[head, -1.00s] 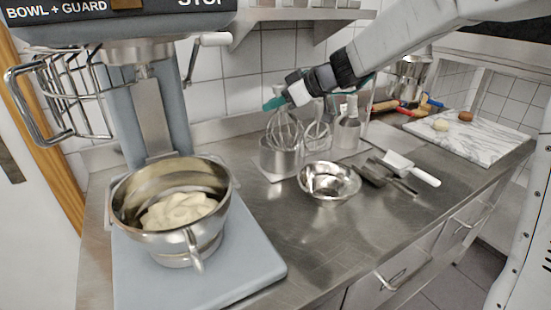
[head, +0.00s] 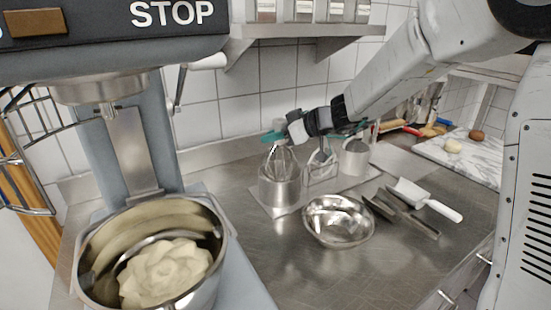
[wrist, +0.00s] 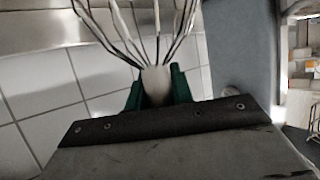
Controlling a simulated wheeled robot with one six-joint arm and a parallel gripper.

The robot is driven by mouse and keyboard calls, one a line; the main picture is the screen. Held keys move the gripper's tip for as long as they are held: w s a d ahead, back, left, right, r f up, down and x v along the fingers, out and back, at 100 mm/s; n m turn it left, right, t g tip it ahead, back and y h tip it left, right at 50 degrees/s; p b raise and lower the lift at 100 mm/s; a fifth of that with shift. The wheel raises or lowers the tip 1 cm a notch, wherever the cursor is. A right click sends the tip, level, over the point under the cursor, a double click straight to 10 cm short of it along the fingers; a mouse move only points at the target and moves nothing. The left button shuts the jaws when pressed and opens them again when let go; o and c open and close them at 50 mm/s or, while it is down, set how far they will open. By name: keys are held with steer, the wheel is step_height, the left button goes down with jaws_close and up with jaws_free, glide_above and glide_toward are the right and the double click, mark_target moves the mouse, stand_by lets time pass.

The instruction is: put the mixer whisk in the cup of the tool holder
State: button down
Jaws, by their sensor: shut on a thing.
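My gripper (head: 275,138), with teal fingers, is above the near-left cup (head: 279,190) of the tool holder (head: 330,186). It is shut on the mixer whisk (head: 282,160), whose wire cage hangs downward at the cup's mouth. The lower wires overlap the cup rim; I cannot tell how deep they reach inside. In the wrist view, the green fingers (wrist: 155,88) grip the whisk's pale shank, and its wires (wrist: 140,25) fan out from there. The holder also carries a wire frame with a tool and another metal cup (head: 355,157).
A steel bowl (head: 338,222) stands in front of the holder, with a white-handled scraper (head: 428,199) and dark tools to its right. The mixer with a dough-filled bowl (head: 90,262) is at left. A marble board (head: 470,157) lies at back right. A shelf (head: 300,30) hangs above.

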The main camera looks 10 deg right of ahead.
mark_target(274, 151)
steer(key=shift+d+f, duration=0.1)
steer(key=shift+f, duration=2.35)
steer(key=c, duration=1.2)
jaws_free()
